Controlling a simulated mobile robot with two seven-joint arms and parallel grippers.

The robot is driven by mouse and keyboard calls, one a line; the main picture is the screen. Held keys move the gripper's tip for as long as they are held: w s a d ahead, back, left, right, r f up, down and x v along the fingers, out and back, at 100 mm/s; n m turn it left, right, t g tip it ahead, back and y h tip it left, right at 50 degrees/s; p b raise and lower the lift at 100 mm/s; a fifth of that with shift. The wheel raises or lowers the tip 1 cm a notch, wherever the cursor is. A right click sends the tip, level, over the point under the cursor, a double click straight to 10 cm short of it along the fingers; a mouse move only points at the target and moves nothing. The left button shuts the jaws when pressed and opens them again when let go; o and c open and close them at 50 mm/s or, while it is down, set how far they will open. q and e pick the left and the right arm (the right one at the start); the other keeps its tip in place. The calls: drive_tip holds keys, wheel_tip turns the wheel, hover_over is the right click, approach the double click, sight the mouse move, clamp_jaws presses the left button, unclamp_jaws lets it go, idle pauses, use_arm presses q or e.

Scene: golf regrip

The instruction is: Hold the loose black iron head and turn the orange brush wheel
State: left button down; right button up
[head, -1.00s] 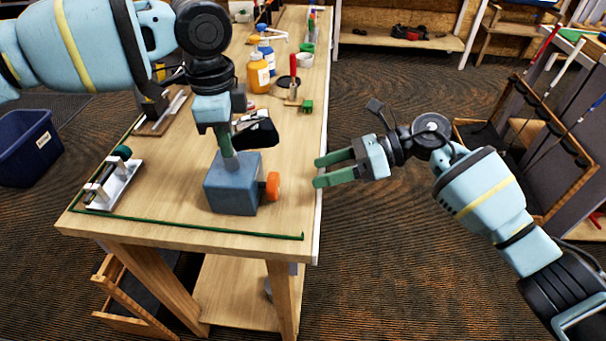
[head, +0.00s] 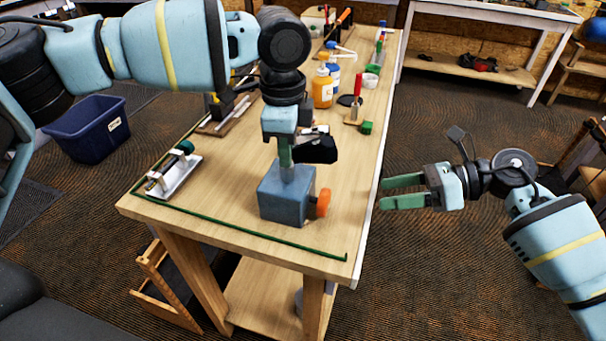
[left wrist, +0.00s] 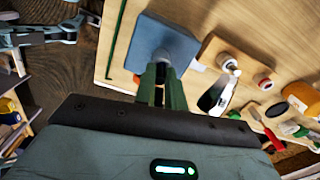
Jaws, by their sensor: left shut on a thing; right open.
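The blue-grey block (head: 287,198) stands near the table's front end, with the orange brush wheel (head: 322,203) on its right side. My left gripper (head: 286,158) is directly above the block, shut on its grey post (head: 288,174). The left wrist view shows the green fingers (left wrist: 161,85) around the post, above the block (left wrist: 150,42). The black iron head (head: 318,150) shows just right of the fingers, with a pale metal part; in the left wrist view it (left wrist: 216,94) appears apart from the fingers. My right gripper (head: 402,191) is open and empty, right of the table edge, level with the wheel.
A small metal stand (head: 172,178) lies at the table's left. Orange (head: 322,88) and blue bottles stand farther back, near a red-handled tool (head: 357,92). A green strip (head: 240,233) runs along the front edge. The tabletop right of the wheel is clear. A blue bin (head: 90,130) is on the floor.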

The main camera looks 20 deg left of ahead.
use_arm(q)
drive_tip(key=shift+s+d+f, duration=0.15)
drive_tip(key=c, duration=1.4)
unclamp_jaws()
drive_tip(key=shift+r, duration=0.3)
wheel_tip(320, 180, up, 12)
drive_tip(key=shift+s+f, duration=0.1)
drive_tip(key=shift+f, duration=0.05)
